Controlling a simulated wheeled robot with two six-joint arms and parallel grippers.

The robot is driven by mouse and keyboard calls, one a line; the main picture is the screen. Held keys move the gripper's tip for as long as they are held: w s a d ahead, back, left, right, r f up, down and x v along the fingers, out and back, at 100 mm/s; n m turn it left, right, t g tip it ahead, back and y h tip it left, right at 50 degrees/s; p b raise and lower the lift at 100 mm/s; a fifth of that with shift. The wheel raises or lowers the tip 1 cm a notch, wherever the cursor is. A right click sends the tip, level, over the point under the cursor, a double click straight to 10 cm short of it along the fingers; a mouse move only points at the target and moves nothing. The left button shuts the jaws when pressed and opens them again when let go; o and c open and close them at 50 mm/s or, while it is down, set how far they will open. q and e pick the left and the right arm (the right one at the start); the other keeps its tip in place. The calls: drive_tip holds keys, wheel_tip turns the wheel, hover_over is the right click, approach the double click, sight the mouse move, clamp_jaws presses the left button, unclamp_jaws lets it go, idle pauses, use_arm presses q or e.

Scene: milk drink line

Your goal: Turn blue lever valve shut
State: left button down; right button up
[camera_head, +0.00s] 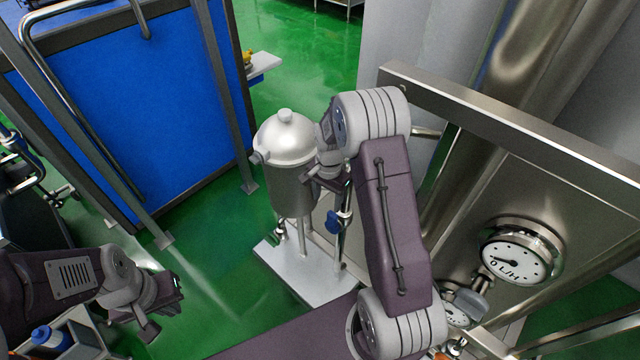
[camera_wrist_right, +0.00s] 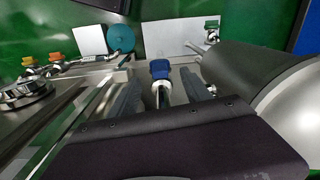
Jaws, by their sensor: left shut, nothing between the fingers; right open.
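The blue lever (camera_head: 333,222) is on a thin vertical steel pipe beside the steel vessel, above a pale base plate. In the right wrist view the blue lever (camera_wrist_right: 160,69) sits ahead, between the spread fingers, with a steel stem below it. My right gripper (camera_wrist_right: 161,88) is open and empty; whether it touches the lever I cannot tell. In the head view my right gripper (camera_head: 330,185) is above the lever, partly hidden by its own wrist. My left gripper (camera_head: 164,303) is shut and empty at lower left, well away from the valve.
The domed steel vessel (camera_head: 289,185) stands close left of my right gripper. A steel panel with a flow dial (camera_head: 515,262) is to the right. A blue panel (camera_head: 130,100) stands at left. A teal round part (camera_wrist_right: 120,38) lies beyond the lever. Green floor is clear between.

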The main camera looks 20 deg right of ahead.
drive_tip(key=s+a+r+n+p, duration=0.3)
drive_tip(key=s+a+r+p, duration=0.1)
drive_tip(key=r, duration=0.5)
drive_tip(key=shift+r+t, duration=0.3)
drive_tip(key=shift+r, duration=0.1)
